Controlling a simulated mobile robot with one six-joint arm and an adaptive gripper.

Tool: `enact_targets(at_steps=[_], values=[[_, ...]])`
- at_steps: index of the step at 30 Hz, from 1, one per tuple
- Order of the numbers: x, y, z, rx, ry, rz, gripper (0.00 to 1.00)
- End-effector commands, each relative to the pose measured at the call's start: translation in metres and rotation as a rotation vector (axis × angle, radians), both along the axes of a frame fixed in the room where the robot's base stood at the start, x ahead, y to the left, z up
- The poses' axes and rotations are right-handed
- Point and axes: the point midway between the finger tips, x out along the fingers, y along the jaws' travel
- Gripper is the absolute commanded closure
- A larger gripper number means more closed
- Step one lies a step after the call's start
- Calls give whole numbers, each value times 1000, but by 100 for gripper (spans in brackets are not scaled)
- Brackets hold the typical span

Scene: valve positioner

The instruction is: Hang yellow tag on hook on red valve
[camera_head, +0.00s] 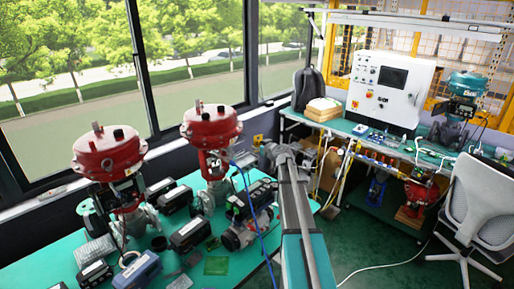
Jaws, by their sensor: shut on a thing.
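Two red-topped valves stand on the green table: one at the left (108,155) and one nearer the middle (211,128). My gripper (266,148) is at the far end of my arm, right of the middle red valve and apart from it in the picture. It is shut, though its fingers are small and partly hidden by my arm. A small yellow patch at its tip looks like the yellow tag (258,139); its shape is too small to make out. I cannot make out a hook on either valve.
Dark boxes, a blue box (137,271) and small parts crowd the green table (60,243). A blue cable (262,240) hangs near my arm. A second bench with a white control panel (391,90) stands at the back right, with an office chair (480,210) before it.

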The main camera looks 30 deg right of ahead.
Motion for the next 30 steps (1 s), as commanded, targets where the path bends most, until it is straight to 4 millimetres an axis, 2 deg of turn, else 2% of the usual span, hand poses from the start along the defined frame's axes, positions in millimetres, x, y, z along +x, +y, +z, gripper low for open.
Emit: enact_targets(at_steps=[30], values=[[39, 15, -4, 0, 0, 2, 82]])
